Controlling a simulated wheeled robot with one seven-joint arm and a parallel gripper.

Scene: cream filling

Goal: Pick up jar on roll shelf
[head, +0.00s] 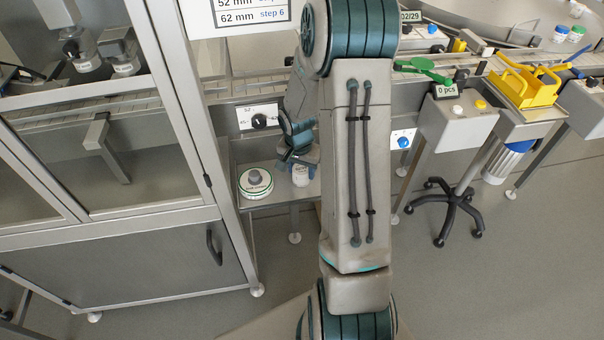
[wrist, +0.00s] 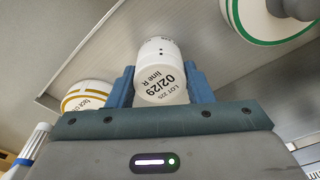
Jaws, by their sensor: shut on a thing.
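A white jar (wrist: 160,62) with dark print reading "LOT", "02/29" and "fine" sits between the two blue fingers of my gripper (wrist: 160,86) in the wrist view. The fingers touch it on both sides and are shut on it. In the head view the jar (head: 300,177) shows small and white, just below my gripper (head: 298,158), over the low grey shelf (head: 284,194) beside the cabinet. My arm hides part of that shelf. I cannot tell whether the jar still touches the shelf.
A round white, green-rimmed piece with a grey knob (head: 255,183) stands on the shelf left of the jar. Another white jar with a gold-ringed end (wrist: 88,96) lies left of my gripper in the wrist view. The cabinet frame (head: 190,110) is close on the left.

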